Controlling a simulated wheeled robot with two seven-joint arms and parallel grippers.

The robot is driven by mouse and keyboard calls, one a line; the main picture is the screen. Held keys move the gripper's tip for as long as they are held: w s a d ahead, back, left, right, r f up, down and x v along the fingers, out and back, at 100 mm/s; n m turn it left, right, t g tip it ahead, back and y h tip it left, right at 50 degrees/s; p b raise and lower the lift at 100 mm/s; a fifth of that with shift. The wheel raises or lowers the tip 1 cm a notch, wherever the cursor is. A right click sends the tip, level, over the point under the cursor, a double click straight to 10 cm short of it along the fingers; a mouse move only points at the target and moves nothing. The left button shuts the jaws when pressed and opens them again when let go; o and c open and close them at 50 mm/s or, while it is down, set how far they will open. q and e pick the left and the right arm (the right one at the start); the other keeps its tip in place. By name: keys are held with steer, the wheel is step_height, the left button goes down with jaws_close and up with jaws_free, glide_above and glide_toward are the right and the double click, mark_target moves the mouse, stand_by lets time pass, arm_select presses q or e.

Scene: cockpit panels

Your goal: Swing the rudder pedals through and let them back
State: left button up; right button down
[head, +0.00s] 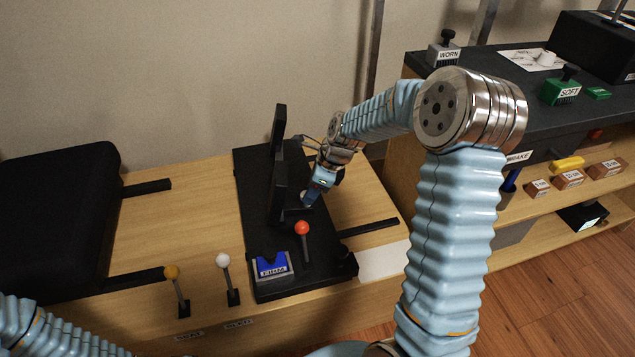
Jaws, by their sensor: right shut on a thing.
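The rudder pedals are two upright black plates on a black base (325,256): a far pedal (278,130) and a near pedal (279,190). My right gripper (305,201) is low over the base, just right of the near pedal. It is shut on part of the pedal assembly; the exact contact is dark and small. My left arm shows only at the lower left corner, and its gripper is out of view.
An orange-knobbed lever (303,229) stands close in front of my right gripper, beside a blue block marked FIRM (272,267). White-knobbed (223,261) and yellow-knobbed (172,272) levers stand left. A black seat (55,220) is far left; a dark-topped bench (480,100) is right.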

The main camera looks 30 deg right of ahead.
steer(key=c, duration=0.7)
jaws_free()
steer(key=shift+c, duration=0.2)
steer(key=p+v, duration=0.1)
steer(key=v, duration=1.2)
steer(key=shift+s+r, duration=0.15)
steer(key=shift+r, duration=0.15)
steer(key=shift+d, duration=0.1)
